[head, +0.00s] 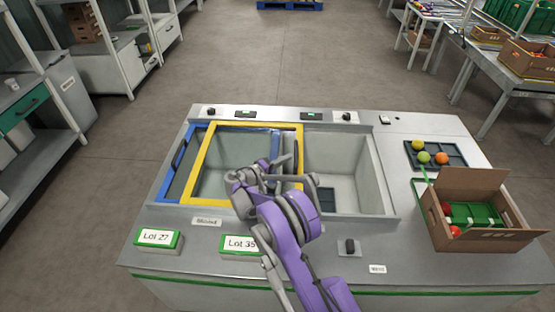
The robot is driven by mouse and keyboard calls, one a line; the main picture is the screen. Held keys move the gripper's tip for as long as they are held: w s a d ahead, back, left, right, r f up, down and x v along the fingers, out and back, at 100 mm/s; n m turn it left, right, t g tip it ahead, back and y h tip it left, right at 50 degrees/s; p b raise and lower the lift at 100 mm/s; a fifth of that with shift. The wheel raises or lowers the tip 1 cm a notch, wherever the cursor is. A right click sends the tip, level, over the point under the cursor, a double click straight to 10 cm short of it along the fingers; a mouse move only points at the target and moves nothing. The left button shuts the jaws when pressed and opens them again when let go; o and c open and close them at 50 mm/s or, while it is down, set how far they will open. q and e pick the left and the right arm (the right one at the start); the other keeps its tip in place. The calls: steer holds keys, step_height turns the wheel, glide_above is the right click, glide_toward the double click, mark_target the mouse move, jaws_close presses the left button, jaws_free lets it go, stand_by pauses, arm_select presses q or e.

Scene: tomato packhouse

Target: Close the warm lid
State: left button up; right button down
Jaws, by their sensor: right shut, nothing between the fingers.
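A grey counter unit holds two sunken basins. A yellow-framed clear lid (194,164) lies over the left basin and overlaps a blue-framed lid (179,158) that shows at its left. I cannot tell from its labels which lid is the warm one. The right basin (343,160) is uncovered, with a dark square in its floor. My right gripper (266,172) is shut and empty, over the right part of the yellow-framed lid. My purple arm hides part of its front edge. I cannot tell if the gripper touches the lid. My left gripper is out of view.
A cardboard box (431,211) with a green insert stands on the counter's right. Behind it a dark tray (451,150) holds green and orange tomatoes. Blocks marked Lot 27 (158,238) and Lot 35 (240,244) lie at the front left. A dark knob (349,246) stands at the front.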

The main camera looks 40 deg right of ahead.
steer(key=shift+s+d, duration=0.1)
stand_by(0.3)
arm_select(q)
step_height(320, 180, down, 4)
steer(key=b, duration=0.3)
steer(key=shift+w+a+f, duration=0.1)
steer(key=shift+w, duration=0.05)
arm_select(e)
steer(key=s+d, duration=2)
steer(key=d, duration=0.4)
steer(key=shift+s, duration=0.15)
steer(key=shift+r, duration=0.1)
